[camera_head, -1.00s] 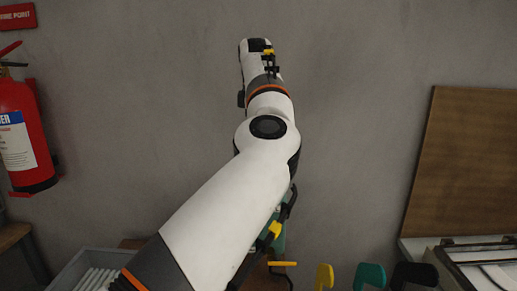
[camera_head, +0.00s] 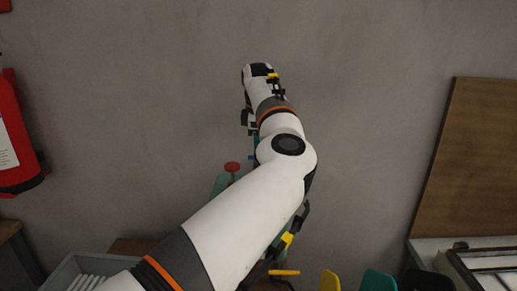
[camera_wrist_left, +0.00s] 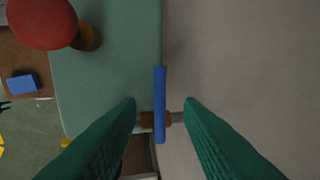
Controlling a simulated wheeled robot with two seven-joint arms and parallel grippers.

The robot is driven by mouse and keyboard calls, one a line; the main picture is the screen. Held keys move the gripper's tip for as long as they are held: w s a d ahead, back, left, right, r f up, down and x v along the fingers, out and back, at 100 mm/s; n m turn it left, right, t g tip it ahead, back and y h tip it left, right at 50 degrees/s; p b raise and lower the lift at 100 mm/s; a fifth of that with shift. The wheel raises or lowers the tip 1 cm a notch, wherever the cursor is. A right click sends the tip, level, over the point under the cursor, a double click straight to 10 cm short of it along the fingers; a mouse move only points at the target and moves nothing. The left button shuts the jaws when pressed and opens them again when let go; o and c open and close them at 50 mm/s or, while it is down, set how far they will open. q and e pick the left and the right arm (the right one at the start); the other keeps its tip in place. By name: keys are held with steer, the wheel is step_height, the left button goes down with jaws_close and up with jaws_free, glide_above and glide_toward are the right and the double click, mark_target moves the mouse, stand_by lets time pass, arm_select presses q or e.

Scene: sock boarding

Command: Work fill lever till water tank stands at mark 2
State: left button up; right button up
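A slim blue lever (camera_wrist_left: 159,88) stands at the edge of a green machine body (camera_wrist_left: 105,70) in the left wrist view. My left gripper (camera_wrist_left: 161,105) is open, its two green fingers on either side of the lever with gaps showing. A brown stub sits behind the lever's lower part. A red knob (camera_wrist_left: 40,22) is at upper left; it also shows in the head view (camera_head: 232,167), above the green body (camera_head: 221,184), which my left arm mostly hides. I cannot make out the water tank or its marks. My right gripper is not in view.
A grey bin (camera_head: 68,272) with white pieces stands at lower left, below a red fire extinguisher (camera_head: 14,140). A yellow form (camera_head: 330,280) and a teal form (camera_head: 379,280) are at the bottom. A brown board (camera_head: 475,160) leans at right. The grey wall is behind.

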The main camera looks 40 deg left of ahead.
arm_select(q)
steer(key=shift+w+a+f, duration=0.1)
steer(key=shift+f, duration=0.65)
steer(key=shift+w+a+f, duration=0.1)
steer(key=shift+f, duration=0.6)
jaws_close()
